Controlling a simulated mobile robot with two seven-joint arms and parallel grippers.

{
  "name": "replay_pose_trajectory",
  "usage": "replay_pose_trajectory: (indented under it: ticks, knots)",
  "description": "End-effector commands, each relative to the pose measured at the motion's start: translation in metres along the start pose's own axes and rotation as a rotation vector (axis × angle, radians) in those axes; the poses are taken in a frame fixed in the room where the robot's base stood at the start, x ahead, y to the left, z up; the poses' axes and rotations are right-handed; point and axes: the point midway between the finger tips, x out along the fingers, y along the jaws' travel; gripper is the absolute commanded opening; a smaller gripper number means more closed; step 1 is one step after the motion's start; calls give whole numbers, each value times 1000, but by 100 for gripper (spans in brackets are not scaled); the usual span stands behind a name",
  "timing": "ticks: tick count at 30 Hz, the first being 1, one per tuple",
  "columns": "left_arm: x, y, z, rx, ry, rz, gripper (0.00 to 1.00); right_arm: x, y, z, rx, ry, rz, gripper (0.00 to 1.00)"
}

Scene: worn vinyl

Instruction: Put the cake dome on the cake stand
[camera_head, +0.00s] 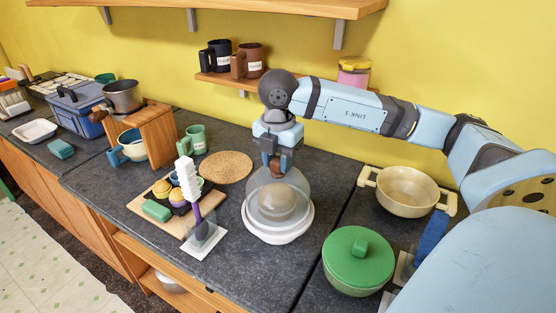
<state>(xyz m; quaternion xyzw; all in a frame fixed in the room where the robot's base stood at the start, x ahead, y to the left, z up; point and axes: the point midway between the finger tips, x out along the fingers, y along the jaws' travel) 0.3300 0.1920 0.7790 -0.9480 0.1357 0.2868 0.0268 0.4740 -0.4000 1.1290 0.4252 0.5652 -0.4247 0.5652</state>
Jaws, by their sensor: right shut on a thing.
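The clear cake dome (265,185) is upright, with a brown knob on top. My right gripper (277,168) comes down from above and is shut on the knob. The white cake stand (279,235) is on the dark counter directly under the dome. A tan round cake (277,203) shows through the dome, above the stand. The dome's lower edge appears at the stand's rim; I cannot tell whether it touches. My left gripper is not in view.
A green lidded pot (358,262) and a cream pot (407,190) stand to the right. A cork mat (225,167) lies behind left. A wooden board (150,207) with cupcakes and a brush holder (200,237) are left. A mug shelf (215,79) hangs behind.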

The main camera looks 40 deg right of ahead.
Motion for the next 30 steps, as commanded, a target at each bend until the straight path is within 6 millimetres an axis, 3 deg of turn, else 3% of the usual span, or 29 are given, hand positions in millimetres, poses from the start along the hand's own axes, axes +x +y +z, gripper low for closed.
replay_pose_trajectory:
  ticks: [30]
  knots:
    - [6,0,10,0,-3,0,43,12,0,0,0,0,0,0]
